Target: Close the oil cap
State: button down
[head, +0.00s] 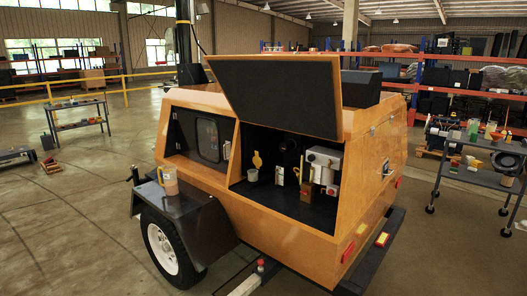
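The light tower's orange-yellow housing (300,228) stands in the middle of the head view with its large side hatch (275,95) raised. Inside the dark bay, a small yellow piece (257,160), which may be the oil cap, stands upright just above a pale cup-shaped part (252,175). I cannot tell whether the two touch or are joined. To their right are small white and yellow parts (297,172) and a grey box-shaped unit (324,164). My gripper is not in this view.
A clear jug (169,181) stands on the black fender (190,209) above the wheel. A cart (478,180) with tools stands at the right, a small table (77,122) at the left. Open concrete floor (65,220) lies at the left and front.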

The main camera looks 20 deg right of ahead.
aim_at(257, 161)
jog(key=u, duration=0.05)
jog(key=i, duration=1.05)
jog(key=u, duration=0.35)
